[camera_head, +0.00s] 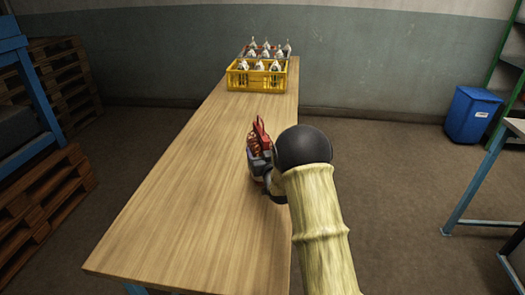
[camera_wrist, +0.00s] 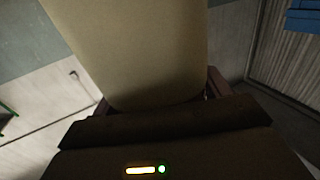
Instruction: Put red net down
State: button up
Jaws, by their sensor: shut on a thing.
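The red net (camera_head: 260,134) shows in the head view as a small red bundle with orange-brown contents, just left of my arm's dark round joint. My gripper (camera_head: 259,163) is shut on it near the right edge of the wooden table (camera_head: 190,175). The joint and arm hide part of the gripper and the net's lower part, so I cannot tell whether the net touches the table. In the wrist view, a plain beige surface (camera_wrist: 150,50) runs down between the fingers of my gripper (camera_wrist: 158,103); I cannot tell what it is. The net's red mesh is not visible there.
A yellow crate (camera_head: 257,86) with several white-topped bottles stands at the table's far end, with a grey crate (camera_head: 246,51) of bottles behind it. The table's middle and left are bare. A blue bin (camera_head: 470,114) stands by the wall.

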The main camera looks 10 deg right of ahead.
jog(key=shift+f, duration=1.7)
jog(key=o, duration=1.9)
jog(key=shift+f, duration=0.15)
jog(key=shift+o, duration=0.2)
jog(key=shift+s, duration=0.1)
jog(key=s+d+b, duration=0.1)
jog(key=s, duration=1.1)
jog(key=s+g+h, duration=0.1)
jog(key=s+g, duration=1.4)
jog(key=s, duration=1.3)
jog(key=shift+s+a+f+m, duration=0.25)
jog(key=shift+s+a+m, duration=0.1)
jog(key=shift+a+m, duration=0.1)
